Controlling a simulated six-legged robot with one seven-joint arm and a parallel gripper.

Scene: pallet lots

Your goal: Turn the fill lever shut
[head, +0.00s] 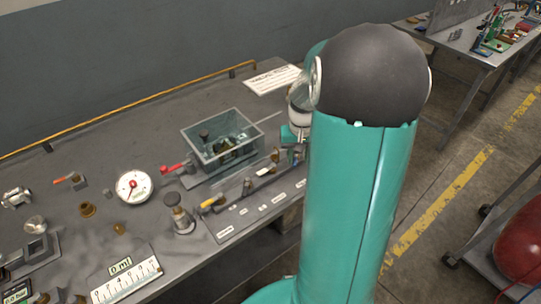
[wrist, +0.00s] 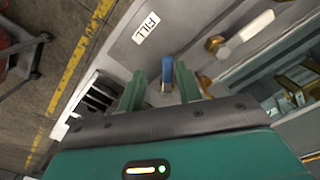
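The fill lever shows in the wrist view as a short blue handle (wrist: 167,69) beside a white label (wrist: 146,27) reading FILL. My gripper (wrist: 160,72) has its two green fingers apart, one on each side of the blue handle. The handle looks nearer the right finger; I cannot tell whether it touches. In the head view my arm covers most of this end of the panel, so the blue handle is hidden there. Only a small part of my gripper shows beside the arm.
In the head view a clear tank (head: 185,140) stands on the grey bench, with a red lever (head: 173,168) beside it. A yellow lever (head: 212,202) is on the labelled panel. A round gauge (head: 133,186) stands left. Brass fittings (wrist: 215,43) are close right of the handle in the wrist view.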

